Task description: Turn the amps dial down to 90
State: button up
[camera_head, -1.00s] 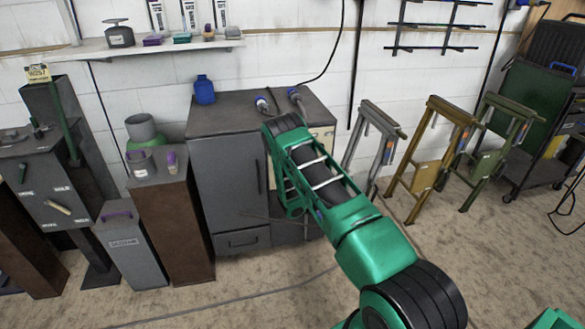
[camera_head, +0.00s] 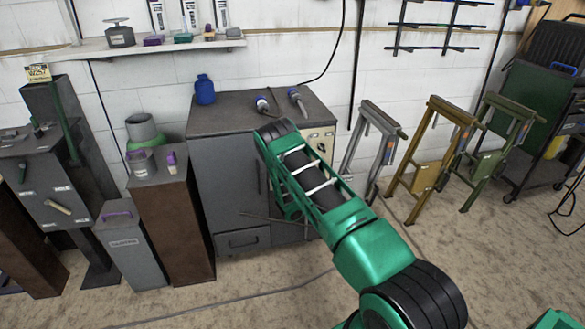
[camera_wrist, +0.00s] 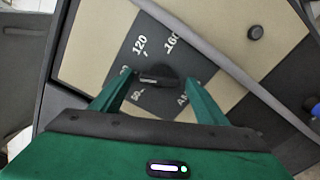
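The amps dial (camera_wrist: 158,75) is a black knob on a dark grey plate (camera_wrist: 165,30) with white numbers in the wrist view. The marks 120 and 160 are readable above it; a mark at its left is partly hidden by a fingertip. The knob's handle lies roughly sideways, and its exact setting cannot be read. My gripper (camera_wrist: 159,76) is open, with one green finger on each side of the knob and small gaps showing. In the head view my arm hides the gripper and most of the cabinet's cream panel (camera_head: 322,146).
Another black knob (camera_wrist: 255,32) sits at the upper right of the wrist view. Folding stands (camera_head: 430,160) stand to the right, and a brown pedestal (camera_head: 175,225) to the left.

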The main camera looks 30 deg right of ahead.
jog(key=shift+s+d+r, duration=0.1)
jog(key=shift+s+d, duration=0.05)
jog(key=shift+d, duration=0.05)
jog(key=v, duration=1)
jog(key=shift+s, duration=0.2)
dwell(0.8)
jog(key=shift+a, duration=0.1)
